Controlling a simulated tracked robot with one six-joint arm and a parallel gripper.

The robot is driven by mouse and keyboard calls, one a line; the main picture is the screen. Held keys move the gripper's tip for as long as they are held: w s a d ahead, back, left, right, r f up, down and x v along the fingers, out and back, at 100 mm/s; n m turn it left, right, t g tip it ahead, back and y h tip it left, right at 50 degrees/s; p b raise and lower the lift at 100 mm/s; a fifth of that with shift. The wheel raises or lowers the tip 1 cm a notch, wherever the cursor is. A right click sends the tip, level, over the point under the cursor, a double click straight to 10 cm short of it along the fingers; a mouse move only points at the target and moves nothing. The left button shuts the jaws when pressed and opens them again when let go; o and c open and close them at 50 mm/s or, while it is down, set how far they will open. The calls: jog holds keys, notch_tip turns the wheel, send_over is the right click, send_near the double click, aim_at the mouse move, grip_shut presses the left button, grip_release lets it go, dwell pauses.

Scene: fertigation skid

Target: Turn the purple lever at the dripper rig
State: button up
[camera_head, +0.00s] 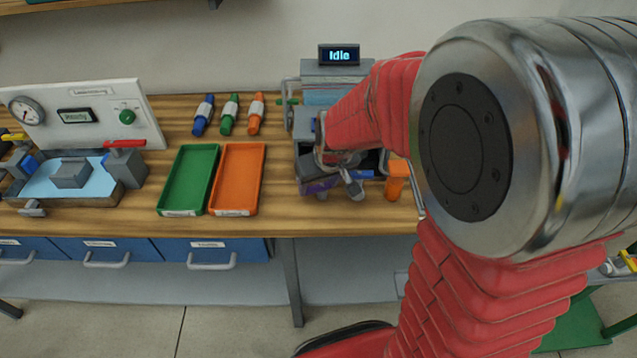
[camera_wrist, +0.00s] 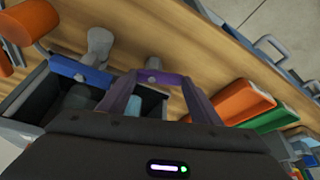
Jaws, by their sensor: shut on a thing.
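The purple lever (camera_wrist: 162,77) is at the front of the dripper rig (camera_head: 305,125), on a grey valve body (camera_wrist: 153,64). My gripper (camera_wrist: 163,83) reaches down to it, with one finger at each end of the lever, and is shut on it. In the head view a bit of the purple lever (camera_head: 318,187) shows below my gripper (camera_head: 338,165); my wrist hides much of the rig front. A similar blue lever (camera_wrist: 80,72) sits beside it on another grey valve. A display (camera_head: 339,55) on top of the rig reads "Idle".
An orange cylinder (camera_head: 397,178) stands close to the right of the levers. A gauge panel (camera_head: 85,115) and basin stand farther left.

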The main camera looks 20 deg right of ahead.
jog(key=o, duration=0.8)
jog(key=shift+r, duration=0.15)
jog(key=shift+v, duration=6.75)
jog(key=shift+s+a, duration=0.1)
